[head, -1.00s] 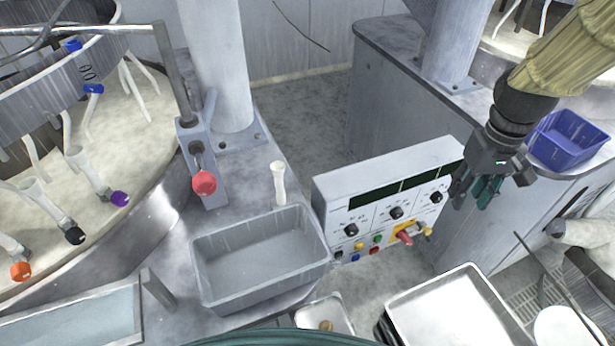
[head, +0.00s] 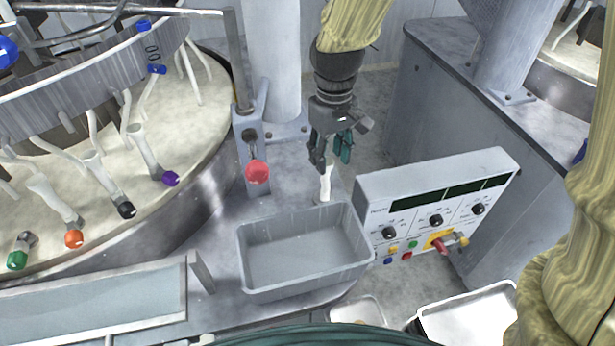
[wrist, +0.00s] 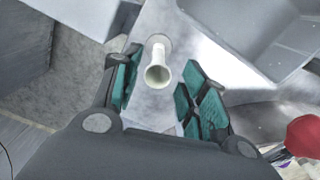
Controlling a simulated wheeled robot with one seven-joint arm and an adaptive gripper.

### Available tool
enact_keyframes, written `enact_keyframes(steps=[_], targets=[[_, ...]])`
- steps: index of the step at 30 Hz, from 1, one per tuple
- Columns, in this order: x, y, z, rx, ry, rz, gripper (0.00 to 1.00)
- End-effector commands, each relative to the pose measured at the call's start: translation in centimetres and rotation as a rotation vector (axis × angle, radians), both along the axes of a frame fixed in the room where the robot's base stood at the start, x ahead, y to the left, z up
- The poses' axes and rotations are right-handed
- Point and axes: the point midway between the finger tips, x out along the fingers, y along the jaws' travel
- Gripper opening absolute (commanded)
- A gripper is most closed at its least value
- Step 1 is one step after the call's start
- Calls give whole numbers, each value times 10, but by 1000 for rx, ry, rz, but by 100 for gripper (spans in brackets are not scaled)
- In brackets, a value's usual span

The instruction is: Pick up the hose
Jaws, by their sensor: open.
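The hose (head: 325,184), a short white tube, stands on the grey bench behind a grey bin. In the wrist view the hose (wrist: 158,72) shows its round open end toward the camera, in the gap between the fingers. My gripper (head: 330,156) hangs just above the hose in the head view, pointing down. Its teal-padded fingers are apart, with nothing held; they also show on both sides of the hose in the wrist view (wrist: 160,90). Whether the fingers are level with the hose's top is hard to tell.
The empty grey bin (head: 243,258) is just in front. A red knob (head: 257,172) on a post stands to the left, near a pale column (head: 273,60). A control panel (head: 372,205) with knobs is to the right. The round polishing platen (head: 215,110) fills the left.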

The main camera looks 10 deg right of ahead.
Motion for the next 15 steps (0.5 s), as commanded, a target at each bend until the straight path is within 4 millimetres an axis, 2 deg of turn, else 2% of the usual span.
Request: enact_keyframes(steps=[9,15], targets=[[0,1,-34,-1,3,2,43],[1,2,-49,-1,2,2,43]])
